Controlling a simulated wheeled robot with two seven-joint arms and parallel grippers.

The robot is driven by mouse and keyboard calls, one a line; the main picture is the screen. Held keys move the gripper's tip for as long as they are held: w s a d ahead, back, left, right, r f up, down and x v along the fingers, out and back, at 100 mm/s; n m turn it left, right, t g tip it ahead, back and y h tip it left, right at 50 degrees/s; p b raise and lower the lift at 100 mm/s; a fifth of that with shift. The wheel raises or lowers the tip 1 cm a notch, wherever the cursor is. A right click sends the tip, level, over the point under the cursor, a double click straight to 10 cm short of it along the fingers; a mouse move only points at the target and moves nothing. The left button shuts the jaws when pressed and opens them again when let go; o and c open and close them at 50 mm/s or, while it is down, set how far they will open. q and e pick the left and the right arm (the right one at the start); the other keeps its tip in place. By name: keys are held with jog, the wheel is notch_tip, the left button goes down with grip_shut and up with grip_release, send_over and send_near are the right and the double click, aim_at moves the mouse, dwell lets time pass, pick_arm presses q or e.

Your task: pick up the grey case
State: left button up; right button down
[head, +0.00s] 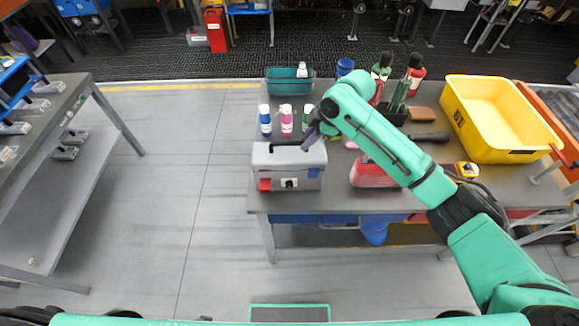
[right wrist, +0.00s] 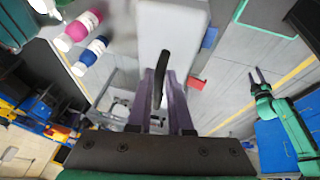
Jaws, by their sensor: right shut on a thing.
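The grey case (head: 268,160) is upright at the left front corner of the table, with red and blue patches and a dark latch on its front. I cannot tell whether its base touches the tabletop. My right gripper (head: 308,142) is above it, shut on its black top handle. In the right wrist view the handle (right wrist: 162,70) lies between the purple-grey fingers (right wrist: 166,95), and the case's pale top (right wrist: 180,25) fills the upper middle. My left gripper (right wrist: 256,77) shows at the right of that view, its fingers apart and empty, away from the case.
Behind the case on the table (head: 340,202) stand blue, pink and green-labelled bottles (head: 287,120) and a teal bin (head: 290,82). A red container (head: 370,174) is to its right, with a yellow crate (head: 495,110) farther right. Open floor (head: 195,190) lies left of the table.

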jog(key=shift+w+r+b, duration=0.15)
jog(key=shift+r+b, duration=0.15)
jog(key=shift+r, duration=0.2)
notch_tip(320, 180, up, 9)
jog(key=b, duration=0.3)
jog(key=shift+r, duration=0.1)
jog(key=shift+s+f+b, duration=0.25)
jog(key=shift+f+b, duration=0.15)
jog(key=shift+f, duration=1.15)
jog(key=shift+s+f+b, duration=0.25)
jog(key=shift+f+b, duration=0.15)
jog(key=shift+f, duration=1.15)
jog(key=shift+s+f+b, duration=0.25)
jog(key=shift+f+b, duration=0.15)
jog(key=shift+f, duration=1.3)
